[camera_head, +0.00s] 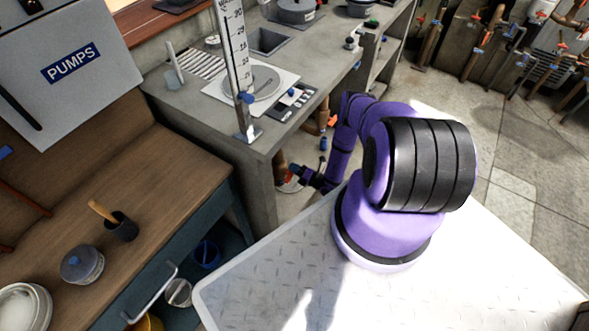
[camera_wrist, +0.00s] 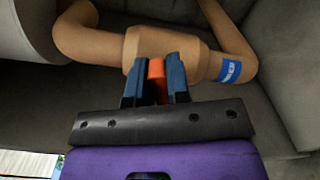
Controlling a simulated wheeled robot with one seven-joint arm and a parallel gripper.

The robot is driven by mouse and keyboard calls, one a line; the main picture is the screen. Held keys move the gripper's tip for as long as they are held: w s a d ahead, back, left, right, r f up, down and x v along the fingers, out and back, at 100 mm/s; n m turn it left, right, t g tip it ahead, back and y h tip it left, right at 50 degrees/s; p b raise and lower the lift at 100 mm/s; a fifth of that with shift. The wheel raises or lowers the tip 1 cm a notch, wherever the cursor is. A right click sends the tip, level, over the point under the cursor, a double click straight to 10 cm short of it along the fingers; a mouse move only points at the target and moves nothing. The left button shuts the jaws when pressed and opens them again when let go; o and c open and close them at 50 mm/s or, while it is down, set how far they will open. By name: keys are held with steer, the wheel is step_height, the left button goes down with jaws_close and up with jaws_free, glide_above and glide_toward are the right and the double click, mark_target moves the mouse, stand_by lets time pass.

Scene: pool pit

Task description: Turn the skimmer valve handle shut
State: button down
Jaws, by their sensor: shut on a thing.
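The valve handle (camera_wrist: 157,82) is a short orange bar in the wrist view, standing in front of a tan valve body (camera_wrist: 197,58) on a brown pipe (camera_wrist: 82,38). A blue label (camera_wrist: 229,70) with small writing is on the pipe to the right; I cannot read it. My gripper (camera_wrist: 157,64) is shut on the handle, with one dark blue finger on each side of it. In the head view my gripper (camera_head: 295,171) reaches low beside the grey counter, and the handle there is too small and covered to make out clearly.
The grey counter (camera_head: 268,140) stands left of my arm, its edge close by. A wooden bench (camera_head: 165,180) with a cup and jar is at left, under a PUMPS panel (camera_head: 70,60). More pipes with orange handles (camera_head: 485,42) line the far wall.

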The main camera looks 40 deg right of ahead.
steer(key=shift+s+f, duration=0.1)
steer(key=shift+f, duration=0.05)
steer(key=c, duration=1.1)
jaws_free()
